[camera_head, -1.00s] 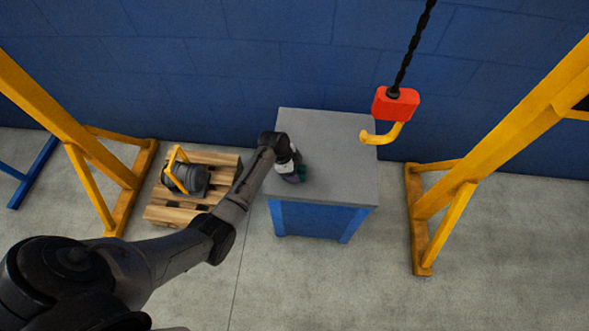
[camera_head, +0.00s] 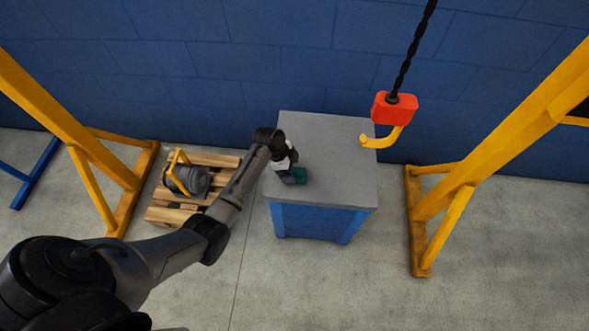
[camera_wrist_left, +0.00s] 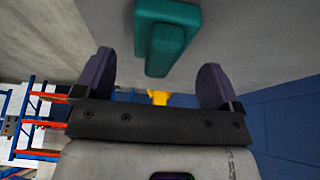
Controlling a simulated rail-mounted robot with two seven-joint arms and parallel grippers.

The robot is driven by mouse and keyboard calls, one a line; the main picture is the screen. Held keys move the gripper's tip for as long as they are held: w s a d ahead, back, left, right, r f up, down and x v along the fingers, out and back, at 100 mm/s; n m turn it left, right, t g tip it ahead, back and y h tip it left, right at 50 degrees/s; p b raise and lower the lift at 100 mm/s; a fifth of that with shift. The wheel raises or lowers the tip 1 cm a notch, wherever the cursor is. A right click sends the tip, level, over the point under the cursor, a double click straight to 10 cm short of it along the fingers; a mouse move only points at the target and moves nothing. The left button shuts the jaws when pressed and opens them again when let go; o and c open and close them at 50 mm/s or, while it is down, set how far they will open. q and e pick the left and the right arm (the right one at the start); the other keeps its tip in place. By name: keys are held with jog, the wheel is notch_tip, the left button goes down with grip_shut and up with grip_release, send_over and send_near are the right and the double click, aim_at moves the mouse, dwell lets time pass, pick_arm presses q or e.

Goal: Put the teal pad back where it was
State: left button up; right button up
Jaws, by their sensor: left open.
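The teal pad (camera_head: 300,175) lies on the grey top of the blue-legged table (camera_head: 335,150), near its front left edge. In the left wrist view the teal pad (camera_wrist_left: 175,28) is a wide block with a narrower raised part. My left gripper (camera_head: 292,179) is just left of the pad, low over the table. In the left wrist view my left gripper (camera_wrist_left: 157,61) is open, with its purple fingers apart. The pad sits ahead of the gap between them, with no visible contact. My right gripper is not in view.
A red hoist block (camera_head: 394,107) with a yellow hook (camera_head: 380,138) hangs over the table's right side. A wooden pallet (camera_head: 165,215) with a dark motor-like unit (camera_head: 186,180) stands left of the table. Yellow gantry legs stand on both sides. The rest of the tabletop is clear.

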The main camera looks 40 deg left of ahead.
pick_arm(q)
jog(key=p+v, duration=0.2)
jog(key=v, duration=0.6)
jog(key=s+d+f+n+y, duration=0.15)
jog(key=s+d, duration=0.25)
jog(key=s, duration=0.4)
jog(key=s+d+f+n+y, duration=0.1)
jog(key=s+d+n, duration=0.2)
jog(key=s+d, duration=0.3)
jog(key=s+d+r+n, duration=0.2)
jog(key=s+r, duration=0.1)
jog(key=s, duration=0.4)
jog(key=s+d+r+n+t+y, duration=0.1)
jog(key=s+d+r+n, duration=0.1)
jog(key=s, duration=0.5)
notch_tip(320, 180, up, 2)
jog(key=shift+s+d, duration=0.3)
jog(key=shift+d, duration=0.25)
jog(key=shift+n, duration=0.25)
notch_tip(320, 180, up, 39)
jog(key=p, duration=3.9)
